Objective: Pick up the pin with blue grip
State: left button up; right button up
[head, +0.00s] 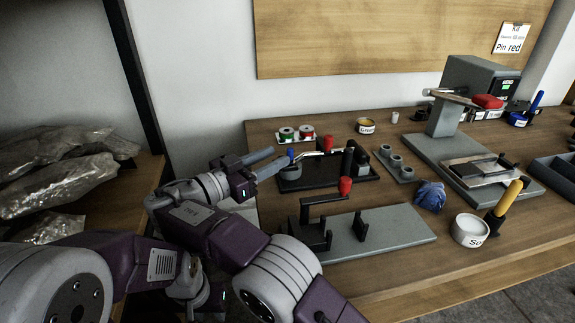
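My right gripper is not in view.
Spools (288,135) sit behind. A blue crumpled ball (430,194) and white cup (470,229) stand right. Bagged items (60,180) fill the left shelf.

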aim_at(289, 151)
jog(key=shift+w+f, duration=0.1)
jog(key=shift+f, duration=0.1)
jog(key=shift+r, duration=0.1)
jog(key=shift+w+d, duration=0.15)
jog(key=shift+d, duration=0.2)
jog(key=x, duration=0.3)
jog(key=shift+w, duration=0.1)
jog(key=shift+w+d+r, duration=0.1)
jog(key=shift+w+d, duration=0.05)
jog(key=shift+d, duration=0.05)
jog(key=p+x, duration=0.2)
jog(key=x, duration=0.2)
jog(key=shift+w+d, duration=0.15)
jog(key=shift+w, duration=0.2)
grip_shut()
